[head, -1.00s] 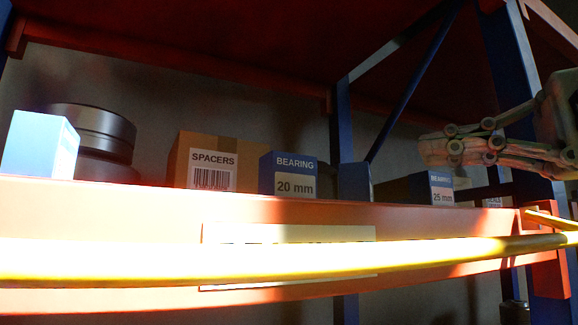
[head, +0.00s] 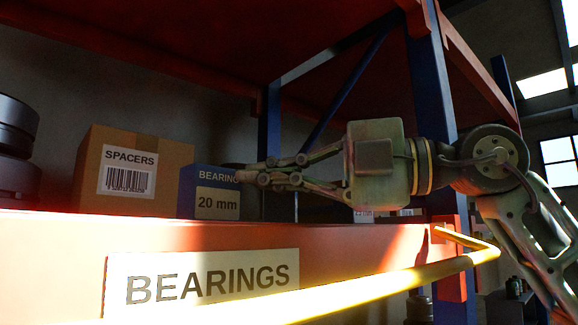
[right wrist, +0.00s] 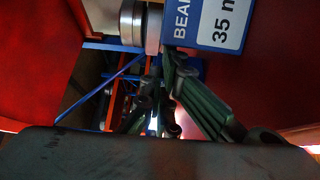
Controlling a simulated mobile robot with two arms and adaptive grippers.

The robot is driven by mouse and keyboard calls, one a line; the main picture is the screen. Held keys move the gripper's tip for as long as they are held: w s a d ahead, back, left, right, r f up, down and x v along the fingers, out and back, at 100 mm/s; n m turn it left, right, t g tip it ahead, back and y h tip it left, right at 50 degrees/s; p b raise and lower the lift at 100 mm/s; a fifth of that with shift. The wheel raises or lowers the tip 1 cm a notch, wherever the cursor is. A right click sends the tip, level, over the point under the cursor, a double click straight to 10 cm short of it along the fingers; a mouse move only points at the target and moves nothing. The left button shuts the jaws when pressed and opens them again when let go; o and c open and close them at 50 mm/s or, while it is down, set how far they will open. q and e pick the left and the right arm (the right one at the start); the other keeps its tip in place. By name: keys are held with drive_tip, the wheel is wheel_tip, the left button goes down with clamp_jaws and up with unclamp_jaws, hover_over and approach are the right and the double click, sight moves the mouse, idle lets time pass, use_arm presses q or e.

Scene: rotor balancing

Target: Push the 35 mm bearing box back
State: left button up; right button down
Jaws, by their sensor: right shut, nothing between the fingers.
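The 35 mm bearing box (right wrist: 205,22), blue with a white label, shows at the top of the right wrist view, partly cut off by the frame. I cannot pick it out in the head view. My right gripper (head: 242,176) is shut and empty, above the shelf's front edge, its fingers pointing left. In the head view its fingertips overlap the right edge of the 20 mm bearing box (head: 211,200). In the right wrist view the fingertips (right wrist: 165,58) are close to the 35 mm box; I cannot tell whether they touch it. My left gripper is out of view.
A SPACERS carton (head: 128,175) stands left of the 20 mm box, with dark round parts (head: 15,130) at the far left. The orange shelf beam (head: 60,245) carries a BEARINGS sign (head: 205,285). A yellow rail (head: 400,285) runs in front. Blue uprights (head: 432,120) stand right.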

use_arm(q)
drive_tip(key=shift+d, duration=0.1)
use_arm(e)
drive_tip(key=shift+w+d, duration=0.1)
drive_tip(key=shift+w+d, duration=0.4)
drive_tip(key=shift+d, duration=0.2)
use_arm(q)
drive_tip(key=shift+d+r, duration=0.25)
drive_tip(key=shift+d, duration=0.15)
use_arm(e)
drive_tip(key=shift+d, duration=0.3)
drive_tip(key=shift+w, duration=0.15)
